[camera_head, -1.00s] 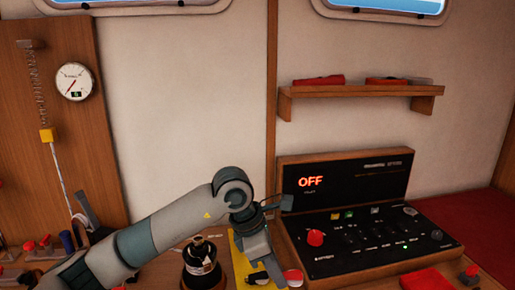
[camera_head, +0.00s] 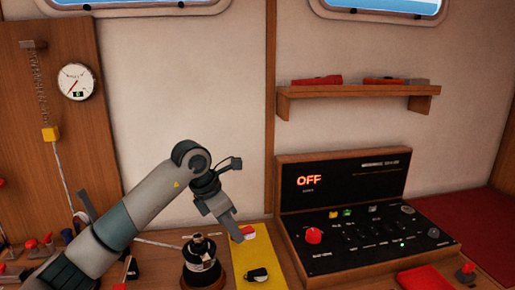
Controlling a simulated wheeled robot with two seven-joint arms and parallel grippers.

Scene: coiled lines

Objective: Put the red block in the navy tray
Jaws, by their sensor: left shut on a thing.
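My left gripper (camera_head: 236,234) is shut on a small red and white thing (camera_head: 249,233), mostly hidden behind the fingers. It shows over the far part of the yellow mat; I cannot tell whether it touches the mat. I cannot tell whether this is the red block. A flat red thing (camera_head: 425,279) lies in front of the console at the lower right, and it too cannot be told for sure. No navy tray can be made out. My right gripper is not in view.
The yellow mat (camera_head: 241,264) carries a small black and white item (camera_head: 257,275). A dark bottle-like thing (camera_head: 201,262) stands just left of it. The black console (camera_head: 365,240), reading OFF, fills the right. A wall shelf (camera_head: 360,91) holds red items.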

